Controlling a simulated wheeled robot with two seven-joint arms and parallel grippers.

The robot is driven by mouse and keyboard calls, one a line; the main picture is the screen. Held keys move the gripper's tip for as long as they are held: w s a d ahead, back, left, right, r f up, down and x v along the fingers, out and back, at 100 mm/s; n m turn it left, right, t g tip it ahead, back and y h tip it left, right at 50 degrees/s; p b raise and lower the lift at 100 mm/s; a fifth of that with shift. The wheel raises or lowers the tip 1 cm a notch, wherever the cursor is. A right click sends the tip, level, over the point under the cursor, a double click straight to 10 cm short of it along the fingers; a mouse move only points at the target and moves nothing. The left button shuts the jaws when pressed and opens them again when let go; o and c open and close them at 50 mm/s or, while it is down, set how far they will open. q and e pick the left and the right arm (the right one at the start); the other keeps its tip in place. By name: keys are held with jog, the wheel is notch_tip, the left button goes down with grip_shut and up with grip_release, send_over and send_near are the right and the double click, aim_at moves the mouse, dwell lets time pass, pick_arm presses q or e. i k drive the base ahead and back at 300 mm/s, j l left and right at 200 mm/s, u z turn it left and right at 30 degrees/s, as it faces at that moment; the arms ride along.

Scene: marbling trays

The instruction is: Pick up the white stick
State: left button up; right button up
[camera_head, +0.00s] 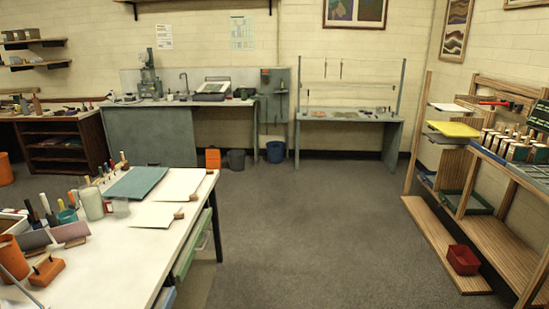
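I cannot clearly make out a white stick in the head view. Several upright tools, some with pale parts, stand in holders at the left of the white-topped table (130,262), too small to tell apart. A thin pale grey rod (22,289) shows at the lower left corner, partly cut off by the picture edge. Neither of my grippers is in view.
The near table also bears a green sheet (136,182), pale sheets (179,184), jars (91,203) and an orange block (47,270). A wooden rack (440,240) stands right, with a red bin (463,260). The grey floor (300,215) between is clear.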

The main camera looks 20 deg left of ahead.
aim_at(43, 197)
jog(key=i+j+u, duration=0.1)
jog(key=i+u, duration=0.35)
jog(key=i+l+u, duration=0.1)
jog(key=i+u, duration=0.3)
jog(key=i+l+u, duration=0.25)
jog(key=i+u, duration=0.45)
jog(key=u, duration=0.15)
jog(key=i+l+u, duration=0.1)
jog(key=i+u, duration=0.15)
jog(key=u, duration=0.2)
jog(key=i+l+u, duration=0.2)
jog(key=u, duration=0.2)
jog(key=i+l+u, duration=0.25)
jog(key=u, duration=0.15)
